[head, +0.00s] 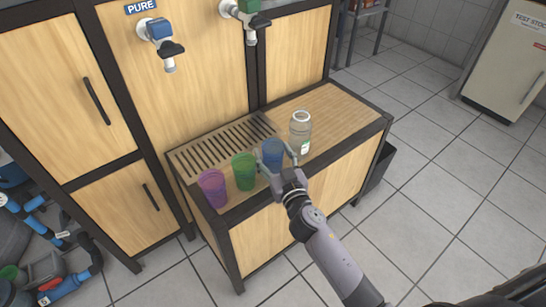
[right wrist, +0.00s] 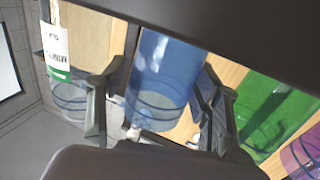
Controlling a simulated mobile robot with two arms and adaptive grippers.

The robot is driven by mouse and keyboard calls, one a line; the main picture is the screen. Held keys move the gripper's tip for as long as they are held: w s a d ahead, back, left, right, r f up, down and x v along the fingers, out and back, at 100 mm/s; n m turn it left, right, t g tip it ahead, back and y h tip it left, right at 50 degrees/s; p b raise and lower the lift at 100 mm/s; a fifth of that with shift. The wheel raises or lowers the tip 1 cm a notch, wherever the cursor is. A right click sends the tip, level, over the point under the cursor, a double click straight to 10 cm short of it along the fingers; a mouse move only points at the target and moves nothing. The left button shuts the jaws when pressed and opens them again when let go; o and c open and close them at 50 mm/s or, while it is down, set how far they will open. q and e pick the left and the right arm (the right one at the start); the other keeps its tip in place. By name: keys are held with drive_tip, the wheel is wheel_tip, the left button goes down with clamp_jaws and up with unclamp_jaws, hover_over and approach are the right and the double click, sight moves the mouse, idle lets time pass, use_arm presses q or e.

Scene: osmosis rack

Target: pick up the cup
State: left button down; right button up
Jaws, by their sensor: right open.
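A blue translucent cup (head: 273,150) stands on the wooden counter, to the right of a green cup (head: 244,171) and a purple cup (head: 212,187). My right gripper (head: 275,161) is at the blue cup, with its fingers open on either side of it. In the right wrist view the blue cup (right wrist: 165,75) lies between the two spread fingers, and I cannot tell whether either touches it. The green cup (right wrist: 270,115) and purple cup (right wrist: 302,155) are to the right there. My left gripper is not in view.
A clear labelled bottle (head: 300,132) stands just right of the blue cup and is close to the right gripper. A slatted drain grate (head: 222,145) lies behind the cups. Taps (head: 160,40) hang above. The counter's right end (head: 345,110) is clear.

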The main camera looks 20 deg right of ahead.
sight(274, 145)
drive_tip(key=shift+c, duration=0.3)
drive_tip(key=c, duration=0.6)
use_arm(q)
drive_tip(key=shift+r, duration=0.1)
use_arm(e)
drive_tip(key=shift+o, duration=0.2)
drive_tip(key=shift+r, duration=0.15)
